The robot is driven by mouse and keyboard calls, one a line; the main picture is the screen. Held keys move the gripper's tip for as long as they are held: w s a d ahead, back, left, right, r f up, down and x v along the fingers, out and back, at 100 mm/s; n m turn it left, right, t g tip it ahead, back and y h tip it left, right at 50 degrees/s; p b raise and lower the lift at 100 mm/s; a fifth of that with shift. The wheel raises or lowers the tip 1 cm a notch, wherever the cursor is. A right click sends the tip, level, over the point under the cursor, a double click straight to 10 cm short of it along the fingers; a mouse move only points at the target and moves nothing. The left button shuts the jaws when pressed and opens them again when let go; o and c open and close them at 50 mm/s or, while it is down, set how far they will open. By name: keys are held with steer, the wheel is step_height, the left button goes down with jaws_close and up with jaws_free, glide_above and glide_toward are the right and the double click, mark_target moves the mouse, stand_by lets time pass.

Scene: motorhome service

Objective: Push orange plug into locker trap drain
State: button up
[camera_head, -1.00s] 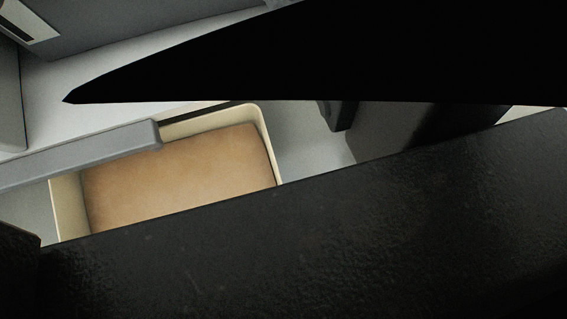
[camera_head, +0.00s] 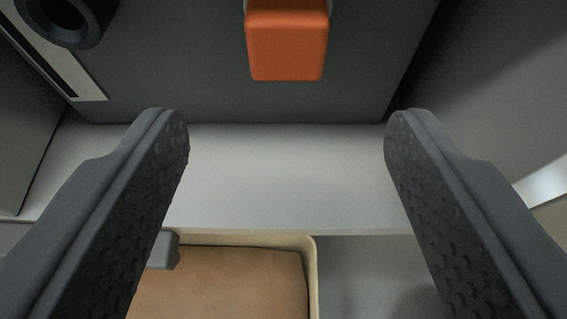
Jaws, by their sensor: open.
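The orange plug (camera_head: 287,42) shows at the top centre of the view, against the dark grey back wall of the locker. A small pale part shows at its upper end, cut off by the picture edge. My gripper (camera_head: 287,145) is open and empty, with one dark textured finger on each side of the view. The plug lies beyond the fingertips, roughly midway between them and higher in the picture, with no finger touching it. I cannot make out the drain opening behind the plug.
A black round tube end (camera_head: 70,22) sits at the upper left beside a pale plate with a dark slot (camera_head: 85,88). A light grey shelf (camera_head: 285,180) spans the middle. Below it is a cream-rimmed tray (camera_head: 312,270) with a brown bottom. Side walls stand left and right.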

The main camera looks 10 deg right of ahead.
mark_target(286, 68)
steer(key=shift+b+x, duration=0.85)
steer(key=shift+x, duration=1.9)
jaws_close()
steer(key=shift+s+p, duration=0.6)
